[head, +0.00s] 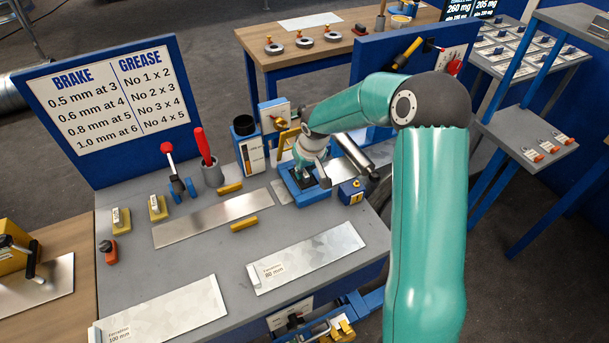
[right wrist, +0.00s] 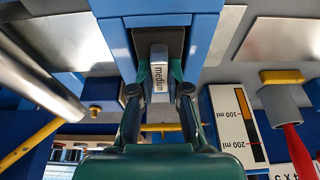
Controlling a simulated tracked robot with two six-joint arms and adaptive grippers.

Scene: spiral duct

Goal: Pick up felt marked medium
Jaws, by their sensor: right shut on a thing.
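My right gripper (right wrist: 160,75) is shut on the felt, one finger on each side. In the head view my right gripper (head: 304,176) reaches down into the same blue holder (head: 303,198), and I cannot make out the felt there. My left gripper is in neither view.
A graduated container (head: 247,145) stands left of the holder, and a small blue block (head: 352,191) sits right of it. A metal tube (head: 352,152) lies close behind. Metal sheets (head: 308,258) lie on the grey bench, with yellow bars (head: 244,224) beside them.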

